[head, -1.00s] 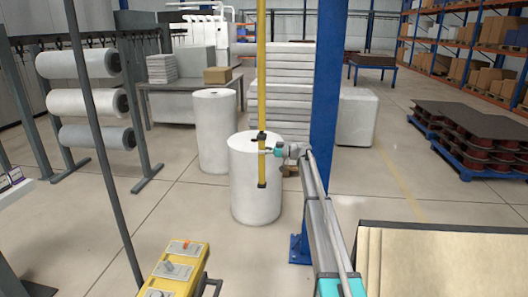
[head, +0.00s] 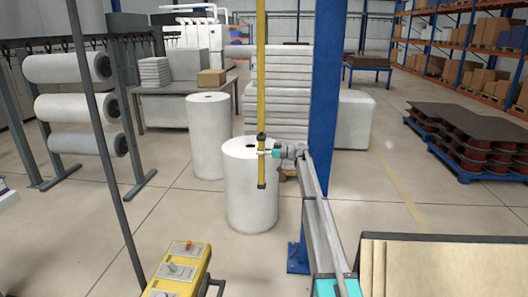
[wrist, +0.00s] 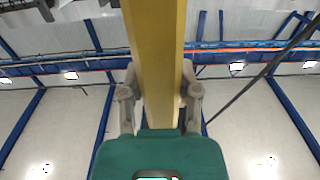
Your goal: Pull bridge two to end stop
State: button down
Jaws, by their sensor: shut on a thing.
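In the wrist view the pole (wrist: 158,60) runs upward between the two grey fingers of my gripper (wrist: 158,100). The bridge that the pole hangs from is not clearly visible; the top of the pole leaves the head view.
White rolls (head: 250,190) stand on the floor behind the pole. A yellow control box (head: 178,272) and a thin dark pole (head: 105,150) are at the front left. A cardboard-coloured box (head: 440,268) is front right.

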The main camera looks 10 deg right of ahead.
jog(key=c, duration=0.7)
grip_release()
jog(key=shift+w+d+r, duration=0.1)
jog(key=shift+w+r, duration=0.05)
jog(key=shift+w, duration=0.3)
jog(key=o, duration=0.4)
jog(key=shift+w+d, duration=0.1)
jog(key=shift+d+t, duration=0.1)
jog(key=shift+t, duration=0.2)
jog(key=shift+d, duration=0.1)
jog(key=shift+v, duration=5.95)
